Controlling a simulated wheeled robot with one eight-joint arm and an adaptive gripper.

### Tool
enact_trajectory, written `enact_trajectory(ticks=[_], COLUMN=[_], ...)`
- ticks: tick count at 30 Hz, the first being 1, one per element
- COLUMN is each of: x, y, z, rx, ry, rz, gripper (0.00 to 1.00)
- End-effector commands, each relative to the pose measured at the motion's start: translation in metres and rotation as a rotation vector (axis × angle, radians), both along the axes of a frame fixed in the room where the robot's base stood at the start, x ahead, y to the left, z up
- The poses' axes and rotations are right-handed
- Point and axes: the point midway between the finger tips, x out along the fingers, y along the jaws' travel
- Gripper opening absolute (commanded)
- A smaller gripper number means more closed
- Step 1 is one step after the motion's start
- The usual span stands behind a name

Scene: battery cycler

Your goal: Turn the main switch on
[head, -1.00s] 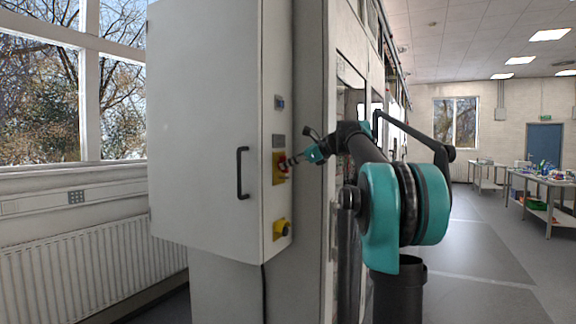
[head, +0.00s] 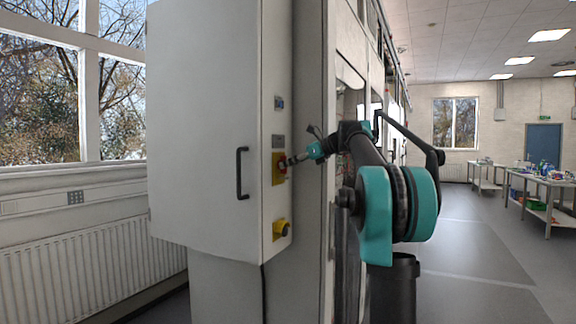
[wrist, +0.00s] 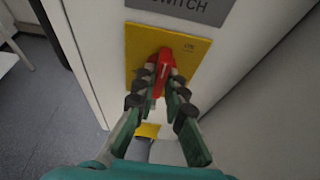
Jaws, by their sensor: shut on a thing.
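The main switch is a red handle (wrist: 164,66) on a yellow plate (wrist: 197,52) with "ON" printed at its upper right. In the wrist view the handle stands nearly upright, leaning slightly. In the head view the yellow plate (head: 277,177) is on the narrow side of the grey cabinet, and the red handle is small and partly covered. My gripper (wrist: 160,88) is shut on the red handle, one finger on each side; the fingers hide its lower part. My gripper (head: 293,160) also reaches the switch from the right in the head view.
A second yellow control (head: 281,229) with a dark knob sits below the switch. The cabinet door (head: 203,120) has a black handle (head: 242,173). A radiator (head: 90,265) stands at the left under the windows. Open floor (head: 470,270) lies to the right.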

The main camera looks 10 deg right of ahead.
Motion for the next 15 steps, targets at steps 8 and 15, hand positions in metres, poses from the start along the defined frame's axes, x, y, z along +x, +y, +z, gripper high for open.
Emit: enact_trajectory(ticks=[8, 15], x=[-0.0002, -0.0001], y=[-0.0001, 0.0000], z=[-0.0005, -0.0002], rx=[-0.001, -0.001], ry=[0.001, -0.001], rz=[0.000, 0.000], gripper=[0.31, 0.32])
